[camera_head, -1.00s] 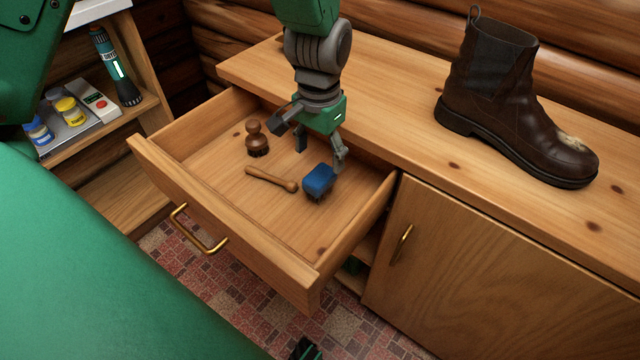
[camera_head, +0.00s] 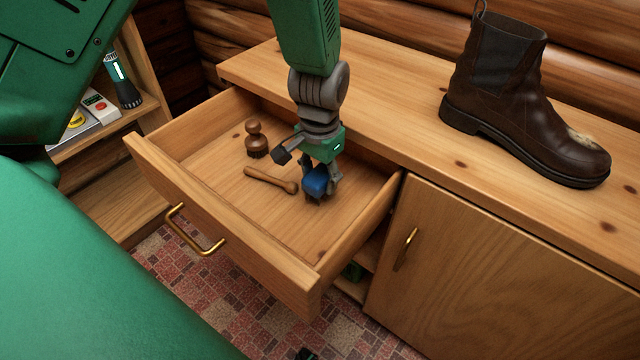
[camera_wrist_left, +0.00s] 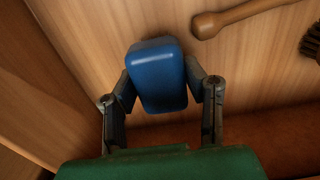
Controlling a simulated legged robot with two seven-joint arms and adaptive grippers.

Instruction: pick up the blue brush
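The blue brush (camera_head: 315,183) is in the open drawer, with its dark bristles down. My left gripper (camera_head: 320,176) reaches down over it, with one finger on each side. In the left wrist view, the blue back of the brush (camera_wrist_left: 157,78) fills the space between the fingertips of my left gripper (camera_wrist_left: 160,82). The fingers lie close against its sides and look shut on it. The brush is at or near the drawer floor; any gap under it is too small to tell. My right gripper is not recognisable in view.
The drawer (camera_head: 225,225) also holds a wooden stick (camera_head: 268,179) left of the blue brush and a round brown brush (camera_head: 256,140) farther back. The drawer walls stand close around my gripper. A brown boot (camera_head: 515,110) stands on the cabinet top (camera_head: 420,120).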

